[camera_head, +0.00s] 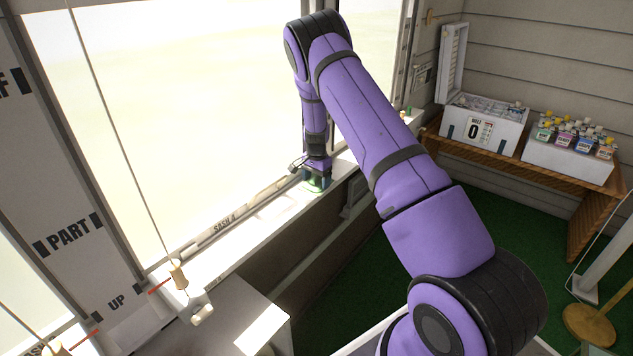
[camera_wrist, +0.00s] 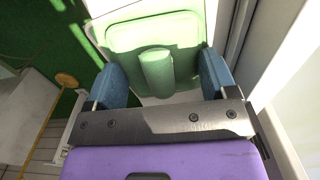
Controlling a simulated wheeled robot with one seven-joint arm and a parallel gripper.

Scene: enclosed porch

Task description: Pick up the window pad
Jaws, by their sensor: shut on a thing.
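The window pad (camera_wrist: 185,30) is a pale green, rounded block with a raised ridge along its middle. In the head view the pad (camera_head: 317,184) is a small green patch at the window sill, under the end of my arm. My gripper (camera_wrist: 160,75) is shut on the pad, with one blue finger on each side of it in the wrist view. In the head view my gripper (camera_head: 315,170) points down at the sill and partly hides the pad. I cannot tell whether the pad touches the sill.
The bright window sill (camera_head: 255,232) runs along the glass, with a strip marked "SASH A" (camera_head: 224,222) lying on it. A wooden bench (camera_head: 560,168) at the right holds an open white box (camera_head: 484,128) and a crate of bottles (camera_head: 567,160). Green floor (camera_head: 375,265) lies below.

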